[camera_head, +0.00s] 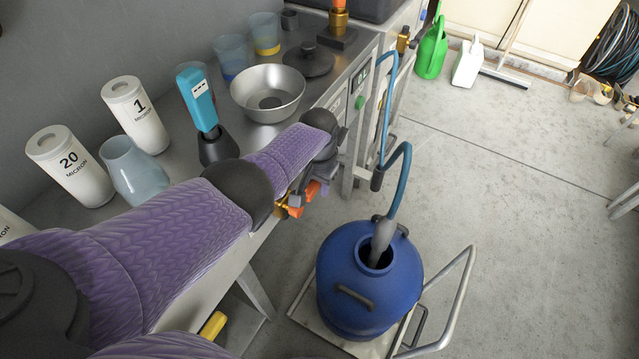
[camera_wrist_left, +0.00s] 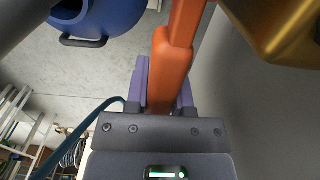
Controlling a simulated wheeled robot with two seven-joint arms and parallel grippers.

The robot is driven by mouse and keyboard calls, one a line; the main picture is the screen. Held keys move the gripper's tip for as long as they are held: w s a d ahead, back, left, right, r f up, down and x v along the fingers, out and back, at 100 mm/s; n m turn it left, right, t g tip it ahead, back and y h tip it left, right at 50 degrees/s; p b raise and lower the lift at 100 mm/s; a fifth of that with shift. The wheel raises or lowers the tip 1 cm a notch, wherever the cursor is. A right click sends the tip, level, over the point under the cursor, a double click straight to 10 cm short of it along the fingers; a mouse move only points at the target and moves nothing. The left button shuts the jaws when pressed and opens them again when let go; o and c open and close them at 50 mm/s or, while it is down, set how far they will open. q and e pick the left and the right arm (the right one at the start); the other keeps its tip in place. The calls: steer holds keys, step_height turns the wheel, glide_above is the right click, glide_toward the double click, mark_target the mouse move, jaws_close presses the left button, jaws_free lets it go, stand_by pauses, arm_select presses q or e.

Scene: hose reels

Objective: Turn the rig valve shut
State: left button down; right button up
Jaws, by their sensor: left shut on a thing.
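The rig valve shows as an orange lever (camera_head: 312,190) and brass fittings (camera_head: 281,208) at the front edge of the bench, partly hidden by my left arm. In the left wrist view the orange lever (camera_wrist_left: 174,60) runs down between my purple fingers, with a brass body (camera_wrist_left: 280,28) at the upper right. My left gripper (camera_wrist_left: 163,92) is shut on the lever. In the head view my left gripper (camera_head: 300,192) is mostly hidden behind the wrist. The lever's exact angle to the pipe cannot be told. My right gripper is not in view.
A blue barrel (camera_head: 345,318) with a hose (camera_head: 400,170) in its mouth stands on a trolley (camera_head: 462,285) below the bench. On the bench are a metal bowl (camera_head: 250,98), white filter cartridges (camera_head: 70,165) and a blue meter (camera_head: 196,98). The floor at right is largely clear.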

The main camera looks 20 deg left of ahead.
arm_select(q)
steer(key=shift+s+f, duration=0.1)
steer(key=shift+s, duration=0.05)
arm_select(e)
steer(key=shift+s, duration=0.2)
arm_select(q)
steer(key=c, duration=0.7)
jaws_free()
steer(key=shift+o, duration=1.1)
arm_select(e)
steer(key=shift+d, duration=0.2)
arm_select(q)
steer(key=r+p, duration=0.3)
steer(key=r, duration=0.2)
steer(key=r+p, duration=0.3)
steer(key=r, duration=0.2)
steer(key=shift+w+p, duration=0.2)
steer(key=shift+p, duration=0.2)
steer(key=shift+r, duration=0.2)
steer(key=shift+f, duration=0.25)
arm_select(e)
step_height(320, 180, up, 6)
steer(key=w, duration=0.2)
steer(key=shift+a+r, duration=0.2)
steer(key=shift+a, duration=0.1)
